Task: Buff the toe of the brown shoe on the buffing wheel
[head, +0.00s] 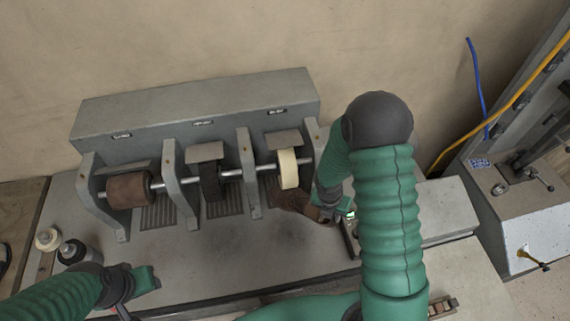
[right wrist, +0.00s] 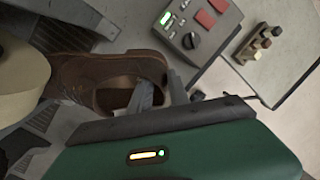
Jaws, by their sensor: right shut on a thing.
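The brown shoe (head: 290,201) is under the cream buffing wheel (head: 289,169), at the right end of the machine's shaft. My right gripper (head: 334,214) is shut on its heel end. In the right wrist view the shoe (right wrist: 100,78) shows with its opening toward me, one finger (right wrist: 143,97) inside it and the other at the outside of the heel. The toe points left, close to the cream wheel (right wrist: 22,82), which partly hides it; I cannot tell whether they touch. My left gripper (head: 135,287) is low at the left, away from the shoe; its jaws are unclear.
A brown wheel (head: 129,190) and a black wheel (head: 210,182) share the shaft, between grey upright brackets (head: 180,180). A dark bottle (head: 80,253) and a pale roll (head: 47,239) stand at left. A control panel (right wrist: 192,25) lies beyond the heel. The bench front is clear.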

